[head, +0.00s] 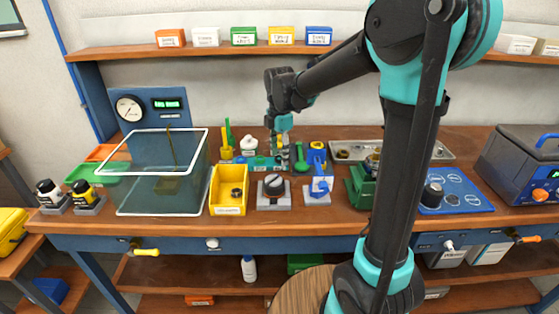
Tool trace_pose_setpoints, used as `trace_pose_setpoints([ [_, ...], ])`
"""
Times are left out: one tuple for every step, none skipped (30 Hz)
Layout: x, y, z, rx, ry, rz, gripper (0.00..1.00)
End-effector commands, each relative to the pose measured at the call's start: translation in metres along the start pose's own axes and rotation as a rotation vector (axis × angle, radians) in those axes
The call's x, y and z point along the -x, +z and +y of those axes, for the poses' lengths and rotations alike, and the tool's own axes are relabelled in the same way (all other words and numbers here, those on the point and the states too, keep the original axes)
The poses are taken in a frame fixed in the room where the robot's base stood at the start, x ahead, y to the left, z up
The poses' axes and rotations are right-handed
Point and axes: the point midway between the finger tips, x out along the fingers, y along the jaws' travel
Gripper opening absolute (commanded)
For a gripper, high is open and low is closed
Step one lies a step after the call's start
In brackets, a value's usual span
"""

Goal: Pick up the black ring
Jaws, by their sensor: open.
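A small black round piece (237,193), which looks like the black ring, lies in the yellow bin (228,210) near the front of the bench. It is too small to see its hole clearly. My gripper (282,158) points down over the rear middle of the bench, behind and to the right of the yellow bin. Its fingers are small and partly merge with the parts behind them. It is open, and I see nothing held in it. It is apart from the black piece.
A clear tank with a white rim (118,172) stands left of the yellow bin. A grey block with a black knob (273,188) and a blue valve on a block (318,190) stand right of it. My arm hides part of the right bench.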

Motion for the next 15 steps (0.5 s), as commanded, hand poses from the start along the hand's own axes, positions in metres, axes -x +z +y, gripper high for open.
trace_pose_setpoints([
  [-0.0018, 0.0, -0.0001, 0.0, 0.0, 0.0, 0.5],
  [-0.0023, 0.0, -0.0001, 0.0, 0.0, 0.0, 0.5],
  [-0.0026, 0.0, -0.0001, 0.0, 0.0, 0.0, 0.5],
  [-0.0025, 0.0, -0.0001, 0.0, 0.0, 0.0, 0.5],
  [-0.0025, 0.0, -0.0001, 0.0, 0.0, 0.0, 0.5],
  [-0.0024, 0.0, -0.0001, 0.0, 0.0, 0.0, 0.5],
  [-0.0024, 0.0, -0.0001, 0.0, 0.0, 0.0, 0.5],
  [-0.0024, 0.0, -0.0001, 0.0, 0.0, 0.0, 0.49],
  [-0.0023, 0.0, -0.0001, 0.0, 0.0, 0.0, 0.44],
  [-0.0023, 0.0, -0.0001, 0.0, 0.0, 0.0, 0.4],
  [-0.0023, 0.0, -0.0001, 0.0, 0.0, 0.0, 0.36],
  [-0.0023, 0.0, -0.0001, 0.0, 0.0, 0.0, 0.31],
  [-0.0022, 0.0, -0.0001, 0.0, 0.0, 0.0, 0.28],
  [-0.0022, 0.0, -0.0001, 0.0, 0.0, 0.0, 0.24],
  [-0.0022, 0.0, -0.0001, 0.0, 0.0, 0.0, 0.19],
])
